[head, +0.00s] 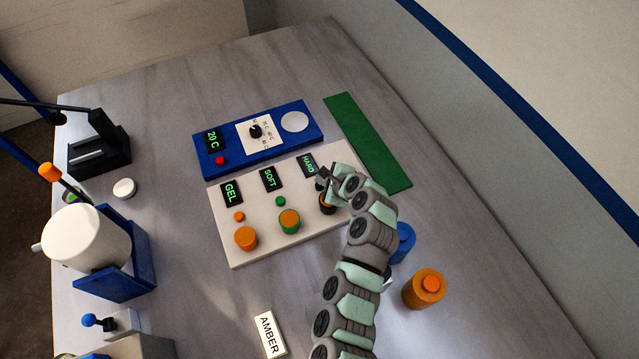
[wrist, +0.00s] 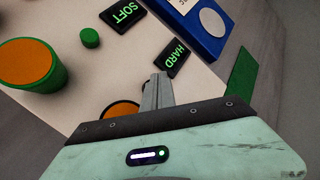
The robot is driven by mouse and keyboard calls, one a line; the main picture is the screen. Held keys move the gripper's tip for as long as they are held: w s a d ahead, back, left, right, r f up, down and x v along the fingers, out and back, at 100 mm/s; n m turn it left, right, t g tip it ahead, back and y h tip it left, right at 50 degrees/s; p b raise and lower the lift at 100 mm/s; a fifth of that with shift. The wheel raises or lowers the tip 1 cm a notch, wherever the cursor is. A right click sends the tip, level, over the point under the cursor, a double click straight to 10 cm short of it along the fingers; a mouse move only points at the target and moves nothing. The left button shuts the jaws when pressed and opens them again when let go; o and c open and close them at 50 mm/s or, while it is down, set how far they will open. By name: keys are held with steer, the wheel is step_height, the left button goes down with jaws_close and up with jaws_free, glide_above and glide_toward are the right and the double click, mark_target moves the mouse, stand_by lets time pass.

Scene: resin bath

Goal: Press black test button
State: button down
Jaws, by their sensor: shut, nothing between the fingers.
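My gripper (head: 321,180) is shut and empty, over the right part of the white panel (head: 238,255), just below the black HARD label (head: 306,166). In the wrist view the closed fingers (wrist: 158,88) point toward the HARD label (wrist: 173,58). No black test button shows clearly; the spot below HARD, where the other columns have a small button, is hidden by my gripper. A small green button (head: 280,201) sits below SOFT and a small orange button (head: 239,216) below GEL. I cannot tell whether the fingers touch anything.
A dark cup with orange contents (head: 327,209) stands close under my gripper, beside green (head: 289,221) and orange (head: 246,238) cups. A blue box (head: 215,170) with a black knob (head: 256,131) lies behind. Blue (head: 404,240) and orange (head: 424,289) containers stand right of my arm.

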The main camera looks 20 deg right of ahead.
mark_target(322, 187)
steer(key=shift+r+p, duration=1.75)
steer(key=shift+r, duration=0.75)
